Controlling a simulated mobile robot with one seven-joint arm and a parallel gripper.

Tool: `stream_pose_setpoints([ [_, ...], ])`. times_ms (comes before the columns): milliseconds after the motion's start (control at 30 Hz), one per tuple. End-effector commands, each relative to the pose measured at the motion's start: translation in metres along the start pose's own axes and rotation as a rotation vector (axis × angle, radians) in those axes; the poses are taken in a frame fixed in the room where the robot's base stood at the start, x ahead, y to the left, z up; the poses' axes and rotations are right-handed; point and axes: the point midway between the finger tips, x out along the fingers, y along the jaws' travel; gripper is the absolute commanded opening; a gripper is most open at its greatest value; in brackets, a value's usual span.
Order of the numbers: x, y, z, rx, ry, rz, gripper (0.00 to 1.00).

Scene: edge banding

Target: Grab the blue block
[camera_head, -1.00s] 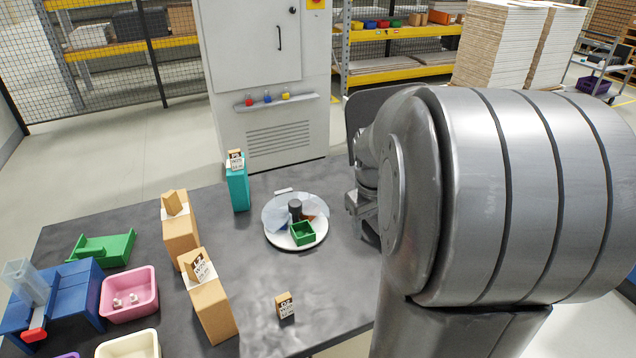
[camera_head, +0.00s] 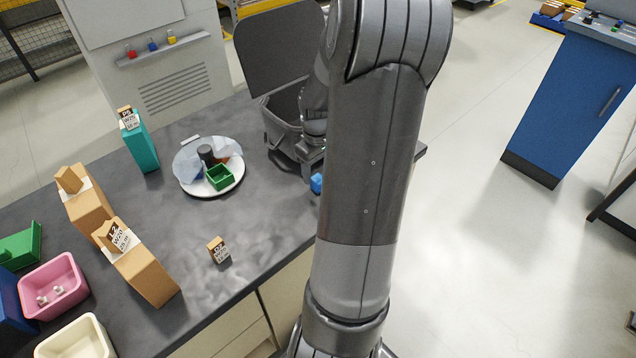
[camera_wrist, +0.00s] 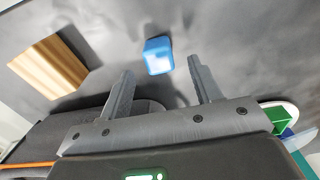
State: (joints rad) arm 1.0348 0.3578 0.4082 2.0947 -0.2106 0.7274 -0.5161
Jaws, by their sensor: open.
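The blue block (camera_wrist: 158,55) lies on the dark table, ahead of my gripper (camera_wrist: 161,88) in the wrist view. My gripper is open, its two fingers apart, with the block beyond the gap between the fingertips and nothing held. In the head view a small part of the blue block (camera_head: 316,183) shows beside my arm, near the table's front right edge. My arm hides most of the gripper there.
A grey open-lidded bin (camera_head: 285,122) stands close behind the gripper. A round white tray (camera_head: 187,185) with a green box (camera_head: 219,176) is to the left. A wooden piece (camera_wrist: 48,66) lies left of the block in the wrist view.

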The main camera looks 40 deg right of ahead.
Motion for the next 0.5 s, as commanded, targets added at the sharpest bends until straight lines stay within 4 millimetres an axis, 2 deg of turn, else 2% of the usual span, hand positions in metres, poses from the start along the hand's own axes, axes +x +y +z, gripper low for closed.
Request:
stream_pose_setpoints([
  [300,0.043,0.001,0.003,0.0,-0.002,-0.002,0.58],
  [500,0.049,0.001,0.002,0.001,0.0,0.001,0.58],
])
